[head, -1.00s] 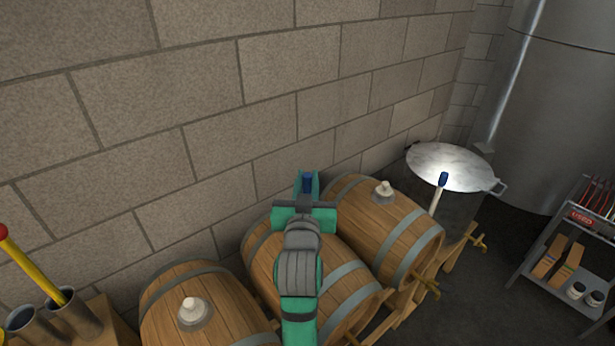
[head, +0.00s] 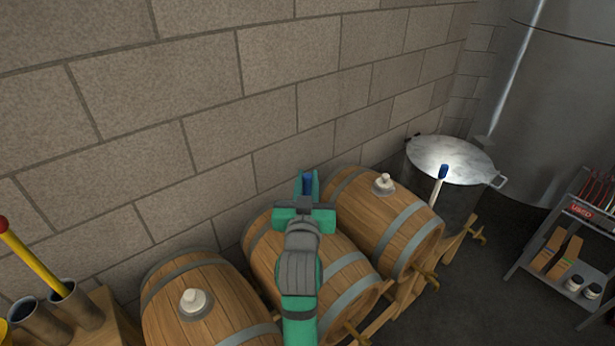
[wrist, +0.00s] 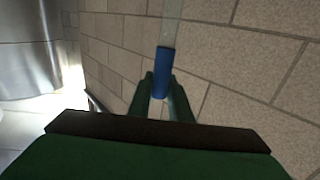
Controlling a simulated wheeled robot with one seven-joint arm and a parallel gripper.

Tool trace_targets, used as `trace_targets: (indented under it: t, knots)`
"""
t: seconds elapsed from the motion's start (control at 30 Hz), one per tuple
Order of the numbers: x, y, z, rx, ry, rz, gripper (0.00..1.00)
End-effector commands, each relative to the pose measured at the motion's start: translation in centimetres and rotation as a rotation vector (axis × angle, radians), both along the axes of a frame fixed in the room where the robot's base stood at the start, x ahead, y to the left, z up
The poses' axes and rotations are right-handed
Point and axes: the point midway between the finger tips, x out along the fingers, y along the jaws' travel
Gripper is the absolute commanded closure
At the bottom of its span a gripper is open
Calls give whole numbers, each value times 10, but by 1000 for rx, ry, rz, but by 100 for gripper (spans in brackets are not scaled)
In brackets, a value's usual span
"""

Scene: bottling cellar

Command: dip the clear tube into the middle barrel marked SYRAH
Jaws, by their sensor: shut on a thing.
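My gripper (head: 307,182) is shut on the blue end of the clear tube, above the far side of the middle barrel (head: 263,252). In the wrist view the jaws (wrist: 162,90) close around the blue end (wrist: 160,72), and the clear tube (wrist: 170,28) runs from it out of the top of the picture. In the head view only the blue end shows; the tube's other end is hidden. My arm covers the top of the middle barrel, so its opening and marking cannot be seen.
The left barrel (head: 165,290) and right barrel (head: 400,225) have pale bungs and stand close on either side. A block wall (head: 210,120) rises behind. A lidded metal pot (head: 452,160), a blue-topped rod (head: 438,185) and a shelf cart (head: 545,285) stand right.

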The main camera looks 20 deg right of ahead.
Motion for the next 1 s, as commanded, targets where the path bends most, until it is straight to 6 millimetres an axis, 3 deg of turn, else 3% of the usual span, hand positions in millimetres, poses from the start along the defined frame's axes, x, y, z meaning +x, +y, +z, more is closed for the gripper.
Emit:
trace_targets:
  t: [1.0]
  knots:
    - [0, 0, -44, 0, 1, 0, 100]
